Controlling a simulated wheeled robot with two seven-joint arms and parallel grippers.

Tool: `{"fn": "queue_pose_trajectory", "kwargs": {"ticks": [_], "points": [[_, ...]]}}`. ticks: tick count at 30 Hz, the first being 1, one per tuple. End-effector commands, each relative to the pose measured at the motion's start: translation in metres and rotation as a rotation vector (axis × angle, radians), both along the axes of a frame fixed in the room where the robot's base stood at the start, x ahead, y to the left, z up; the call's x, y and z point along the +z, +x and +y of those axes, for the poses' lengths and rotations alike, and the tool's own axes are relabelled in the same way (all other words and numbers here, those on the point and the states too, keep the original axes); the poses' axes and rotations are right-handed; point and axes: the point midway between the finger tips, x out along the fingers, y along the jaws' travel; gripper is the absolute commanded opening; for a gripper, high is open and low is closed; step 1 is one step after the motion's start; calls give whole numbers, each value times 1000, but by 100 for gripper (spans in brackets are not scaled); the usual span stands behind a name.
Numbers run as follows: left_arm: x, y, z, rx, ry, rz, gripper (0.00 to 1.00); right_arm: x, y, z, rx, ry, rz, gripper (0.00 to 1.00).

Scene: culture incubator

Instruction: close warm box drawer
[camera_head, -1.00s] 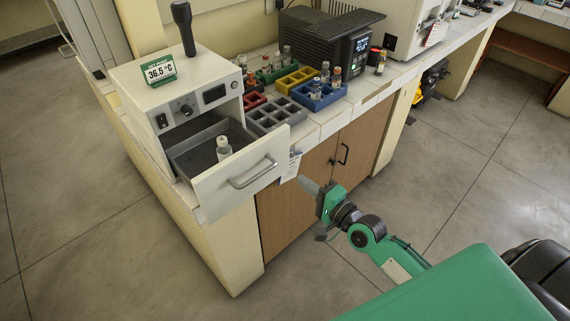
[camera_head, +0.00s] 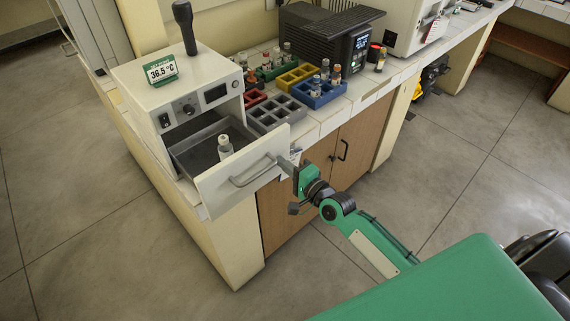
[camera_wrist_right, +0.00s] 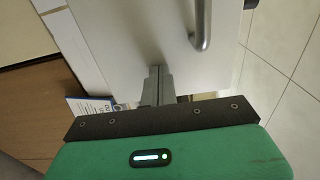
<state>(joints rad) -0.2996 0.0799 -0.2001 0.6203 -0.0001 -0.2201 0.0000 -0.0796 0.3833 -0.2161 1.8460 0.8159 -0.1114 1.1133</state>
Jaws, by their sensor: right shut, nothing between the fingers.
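The warm box (camera_head: 172,98) is a white unit on the left end of the bench, with a display reading 36.5 °C on top. Its drawer (camera_head: 213,197) is pulled out, and a capped bottle (camera_head: 225,147) stands upright inside. The drawer front has a curved metal handle (camera_head: 254,172). My right gripper (camera_head: 284,163) is shut and empty, its fingertips at the right part of the drawer front, beside the handle. In the right wrist view the shut fingers (camera_wrist_right: 157,84) point at the white front, with the handle (camera_wrist_right: 202,28) up to the right; contact cannot be told. My left gripper is not in view.
Several vial racks stand right of the box, including a grey rack (camera_head: 268,118) and a blue rack (camera_head: 319,94). A black device (camera_head: 330,38) is behind them. Wooden cabinet doors (camera_head: 318,170) are below the bench.

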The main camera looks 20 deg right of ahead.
Motion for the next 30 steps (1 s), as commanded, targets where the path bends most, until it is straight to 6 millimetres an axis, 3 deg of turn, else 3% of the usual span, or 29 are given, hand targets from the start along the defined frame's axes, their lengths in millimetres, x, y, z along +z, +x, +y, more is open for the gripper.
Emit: {"fn": "queue_pose_trajectory", "kwargs": {"ticks": [11, 30], "points": [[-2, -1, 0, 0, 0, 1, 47, 0, 17, 6, 0, 3, -1, 0], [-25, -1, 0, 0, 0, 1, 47, -1, 124, 45, 0, 3, -1, 0]]}}
